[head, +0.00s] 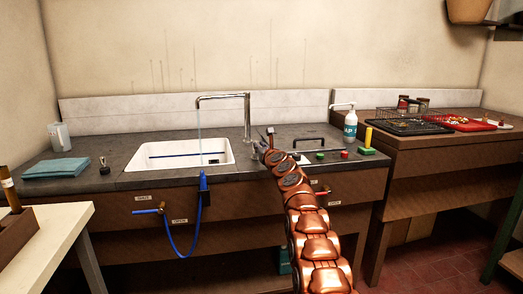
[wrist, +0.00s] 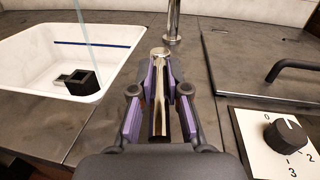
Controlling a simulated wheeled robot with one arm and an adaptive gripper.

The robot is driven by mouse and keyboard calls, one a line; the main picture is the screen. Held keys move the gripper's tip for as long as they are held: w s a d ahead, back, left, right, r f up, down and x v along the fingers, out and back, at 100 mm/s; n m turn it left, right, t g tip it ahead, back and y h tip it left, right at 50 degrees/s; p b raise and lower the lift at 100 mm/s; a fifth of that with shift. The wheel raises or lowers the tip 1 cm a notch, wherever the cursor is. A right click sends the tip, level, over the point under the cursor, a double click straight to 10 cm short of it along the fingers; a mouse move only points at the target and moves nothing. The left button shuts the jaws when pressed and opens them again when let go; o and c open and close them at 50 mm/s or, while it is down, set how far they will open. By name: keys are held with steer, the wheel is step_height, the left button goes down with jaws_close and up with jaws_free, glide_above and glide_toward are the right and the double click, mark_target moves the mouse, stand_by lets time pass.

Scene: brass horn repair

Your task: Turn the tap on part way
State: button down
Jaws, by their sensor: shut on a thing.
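The tap (head: 247,118) is a chrome pipe that rises behind the right end of the white sink (head: 160,164), with its spout reaching left over it. A thin pale stream of water (head: 199,120) falls from the spout, and it also shows in the wrist view (wrist: 84,25). The tap's metal lever (wrist: 160,55) stands on the counter right of the sink. My gripper (wrist: 160,88) is shut on the lever, its purple-padded fingers on either side. In the head view my gripper (head: 266,147) is small and partly hides the lever.
A dial (wrist: 285,137) on a white plate lies right of my gripper. A black handle (head: 309,139) is behind it. A black block (wrist: 80,79) sits in the sink. A blue hose (head: 184,252) hangs in front. A pump bottle (head: 350,126) and red tray (head: 466,123) stand at right.

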steer(key=shift+d+f, duration=0.1)
steer(key=shift+f, duration=0.05)
steer(key=c, duration=1.2)
jaws_free()
steer(key=shift+o, duration=0.2)
steer(key=shift+s, duration=0.15)
